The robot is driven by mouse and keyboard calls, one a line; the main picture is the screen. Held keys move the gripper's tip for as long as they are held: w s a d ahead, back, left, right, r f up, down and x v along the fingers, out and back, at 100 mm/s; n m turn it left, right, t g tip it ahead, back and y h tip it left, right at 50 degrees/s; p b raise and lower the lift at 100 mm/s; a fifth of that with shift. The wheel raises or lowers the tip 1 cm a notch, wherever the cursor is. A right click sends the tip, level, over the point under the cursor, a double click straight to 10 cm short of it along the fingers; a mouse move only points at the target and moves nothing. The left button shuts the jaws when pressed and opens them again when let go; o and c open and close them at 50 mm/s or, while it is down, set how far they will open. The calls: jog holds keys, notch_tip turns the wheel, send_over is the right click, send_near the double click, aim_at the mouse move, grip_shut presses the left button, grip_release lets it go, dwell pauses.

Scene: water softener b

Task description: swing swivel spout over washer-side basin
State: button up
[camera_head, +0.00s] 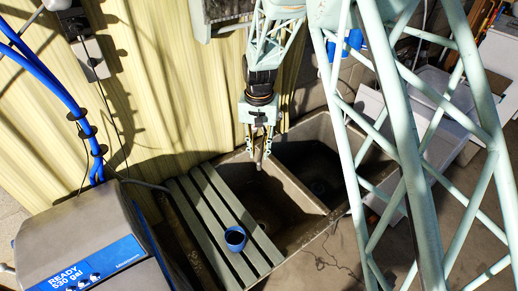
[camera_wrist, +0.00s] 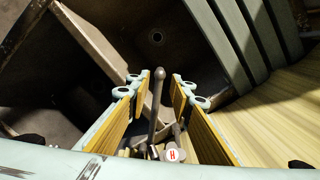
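The swivel spout (camera_wrist: 155,110) is a grey metal tube with a rounded end. In the wrist view it points away over the slat-side basin (camera_wrist: 185,55), close to the divider (camera_wrist: 100,45). In the head view its end (camera_head: 259,160) hangs below my gripper (camera_head: 259,140). My gripper (camera_wrist: 156,90) is open, with one yellow-padded finger on each side of the spout and visible gaps to both. The other basin (camera_head: 318,165), toward the white boxes, lies right of the divider in the head view. A red H marks the hot tap (camera_wrist: 172,153) at the spout's base.
A slatted board (camera_head: 205,210) covers the sink's left part, with a blue cup (camera_head: 235,238) on it. A water softener (camera_head: 85,245) stands at the lower left. Corrugated wall (camera_head: 150,90) rises behind the sink. White boxes (camera_head: 440,120) stand at the right.

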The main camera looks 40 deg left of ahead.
aim_at(259, 162)
jog(key=shift+f+b, duration=1.2)
jog(key=shift+f, duration=1.45)
jog(key=c, duration=0.5)
jog(key=shift+o, duration=0.2)
jog(key=shift+w+d+r, duration=0.1)
